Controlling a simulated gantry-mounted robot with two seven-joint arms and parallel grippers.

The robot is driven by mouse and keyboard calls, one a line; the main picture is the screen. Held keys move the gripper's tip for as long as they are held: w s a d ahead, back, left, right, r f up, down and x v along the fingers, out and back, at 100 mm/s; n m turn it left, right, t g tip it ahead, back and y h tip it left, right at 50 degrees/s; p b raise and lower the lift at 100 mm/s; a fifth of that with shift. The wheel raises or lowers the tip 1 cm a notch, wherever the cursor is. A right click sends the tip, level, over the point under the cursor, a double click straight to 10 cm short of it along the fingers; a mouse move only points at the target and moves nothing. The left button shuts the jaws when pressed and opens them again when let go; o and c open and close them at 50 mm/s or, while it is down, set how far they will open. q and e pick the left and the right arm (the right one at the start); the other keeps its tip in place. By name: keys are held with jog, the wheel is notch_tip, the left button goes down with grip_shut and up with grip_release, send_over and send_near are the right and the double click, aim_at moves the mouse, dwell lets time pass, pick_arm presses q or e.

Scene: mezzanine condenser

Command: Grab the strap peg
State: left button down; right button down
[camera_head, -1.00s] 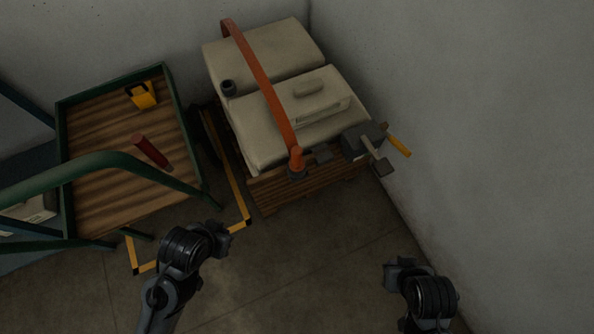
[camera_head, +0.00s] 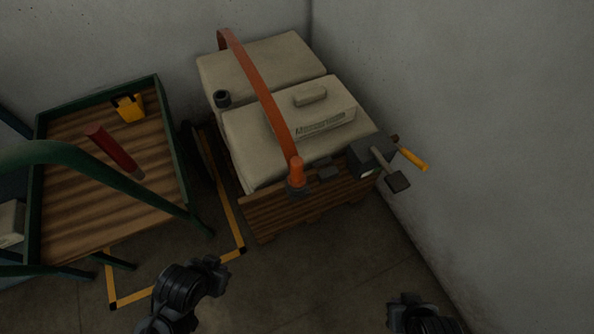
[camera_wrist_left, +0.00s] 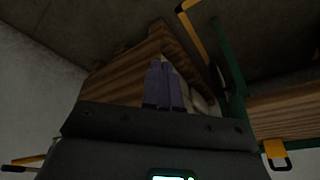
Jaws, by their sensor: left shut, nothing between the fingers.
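The strap peg (camera_head: 297,172) is a short orange upright peg with a dark base at the near end of the orange strap (camera_head: 262,90). The strap runs over the beige load (camera_head: 250,125) on the wooden pallet (camera_head: 290,215). My left gripper (camera_head: 218,270) is below and left of the peg in the head view, clearly apart from it. In the left wrist view its fingers (camera_wrist_left: 163,85) are together and empty. My right gripper (camera_head: 408,300) is at the bottom right, apart from everything; its fingers are too dark to read.
A green-framed cart (camera_head: 175,150) with a wooden deck stands left, carrying a yellow block (camera_head: 130,108) and a red cylinder (camera_head: 114,150). A grey clamp-like device with a yellow handle (camera_head: 412,159) is at the pallet's right corner, near the wall. Floor in front is clear.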

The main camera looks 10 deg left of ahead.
pick_arm(q)
jog(key=shift+d, duration=0.1)
jog(key=c, duration=1.2)
grip_release()
jog(key=o, duration=0.5)
jog(key=shift+f, duration=0.1)
jog(key=shift+w, duration=0.1)
